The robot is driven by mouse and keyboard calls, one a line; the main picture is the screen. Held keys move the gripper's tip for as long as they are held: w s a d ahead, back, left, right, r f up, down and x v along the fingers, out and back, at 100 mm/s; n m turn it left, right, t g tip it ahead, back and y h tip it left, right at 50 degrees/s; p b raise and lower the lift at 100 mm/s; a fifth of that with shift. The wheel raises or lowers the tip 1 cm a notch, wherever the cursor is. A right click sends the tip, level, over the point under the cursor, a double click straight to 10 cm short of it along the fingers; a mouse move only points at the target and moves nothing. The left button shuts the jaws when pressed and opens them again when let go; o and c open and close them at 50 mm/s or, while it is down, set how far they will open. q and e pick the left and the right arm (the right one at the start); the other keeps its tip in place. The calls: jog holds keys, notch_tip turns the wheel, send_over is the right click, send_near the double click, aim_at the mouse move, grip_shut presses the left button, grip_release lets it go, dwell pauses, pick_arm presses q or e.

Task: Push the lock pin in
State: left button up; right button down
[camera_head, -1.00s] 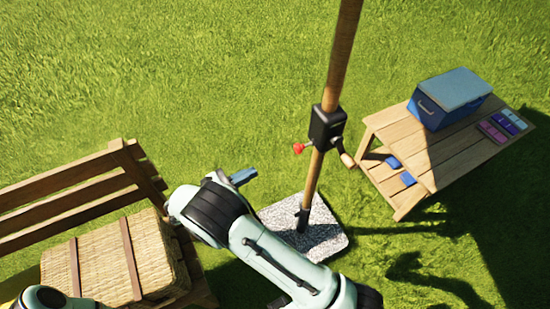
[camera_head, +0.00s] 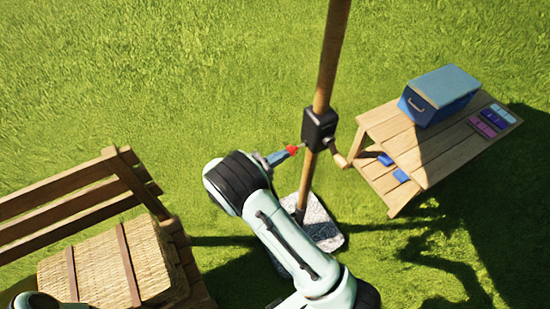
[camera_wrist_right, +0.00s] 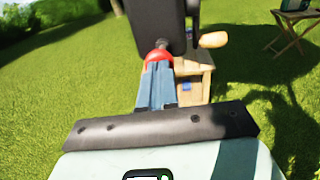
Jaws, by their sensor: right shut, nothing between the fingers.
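The lock pin (camera_head: 292,150) has a red knob and sticks out from the left side of the black crank housing (camera_head: 319,124) on the wooden pole (camera_head: 331,50). A short stem shows between knob and housing. My right gripper (camera_head: 280,156) is shut and empty, with its blue fingertips right at the knob's outer end. In the right wrist view the red knob (camera_wrist_right: 158,55) sits straight ahead of the shut fingers (camera_wrist_right: 157,72), seemingly touching or nearly so; I cannot tell which. My left gripper is out of view.
A crank handle (camera_head: 341,160) juts from the housing's right side. The pole stands in a speckled base (camera_head: 322,228). A wooden table (camera_head: 440,150) with a blue cooler (camera_head: 439,95) is at right. A bench (camera_head: 60,205) with a wicker basket (camera_head: 100,268) is at left.

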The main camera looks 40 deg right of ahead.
aim_at(293, 150)
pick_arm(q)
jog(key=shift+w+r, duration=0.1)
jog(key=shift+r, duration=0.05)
pick_arm(e)
jog(key=d, duration=0.2)
jog(key=shift+s+d, duration=0.15)
jog(key=shift+d, duration=0.15)
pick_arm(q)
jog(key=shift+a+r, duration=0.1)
